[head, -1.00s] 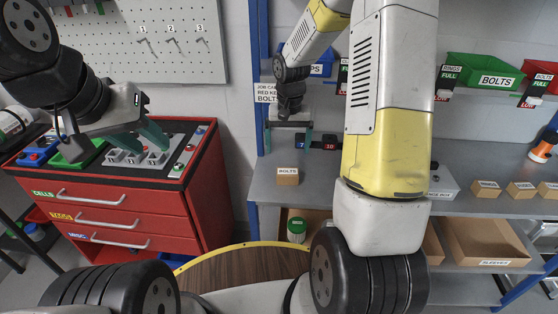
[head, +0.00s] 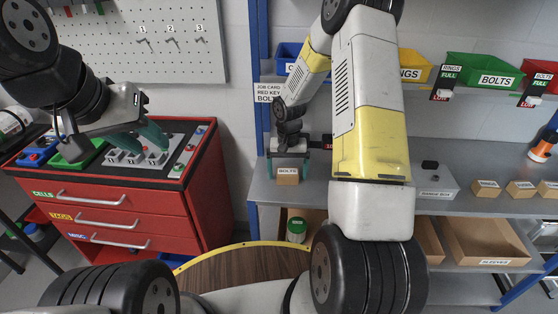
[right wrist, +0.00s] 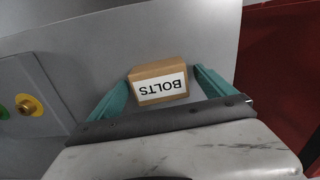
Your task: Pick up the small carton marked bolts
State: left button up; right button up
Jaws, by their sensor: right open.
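The small carton marked BOLTS (head: 288,177) is a brown box with a white label, standing on the grey bench shelf (head: 262,193) near its left front edge. My right gripper (head: 289,171) is down at the carton, with one teal finger on each side of it. In the right wrist view the carton (right wrist: 158,84) sits between the open fingers (right wrist: 160,92), with a visible gap on both sides. My left gripper (head: 148,140) is over the red cabinet on the left, its teal fingers apart, with nothing seen between them.
The red drawer cabinet (head: 130,200) stands at the left. More small cartons (head: 487,188) and a grey box (head: 436,184) are on the shelf to the right. Bins, including a green BOLTS bin (head: 485,74), are above. Open cardboard trays (head: 490,242) are on the lower shelf.

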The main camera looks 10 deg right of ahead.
aim_at(287, 171)
jog(key=c, duration=1.5)
jog(key=shift+r, duration=0.1)
jog(key=shift+r, duration=0.5)
notch_tip(287, 171, up, 2)
jog(key=shift+r, duration=0.15)
jog(key=s+d, duration=0.2)
jog(key=s, duration=0.2)
jog(key=s+d+r, duration=0.1)
jog(key=s+d, duration=0.2)
jog(key=s, duration=0.1)
jog(key=s+d, duration=0.3)
jog(key=s, duration=0.1)
jog(key=shift+s+r, duration=0.25)
jog(key=shift+s, duration=0.1)
jog(key=w+a, duration=0.2)
jog(key=a, duration=0.1)
jog(key=w+a+n, duration=0.1)
jog(key=w+a, duration=0.2)
jog(key=w+a+r+n, duration=0.1)
jog(key=w+a, duration=0.1)
jog(key=a, duration=0.1)
jog(key=shift+w+a, duration=0.1)
jog(key=shift+w, duration=0.25)
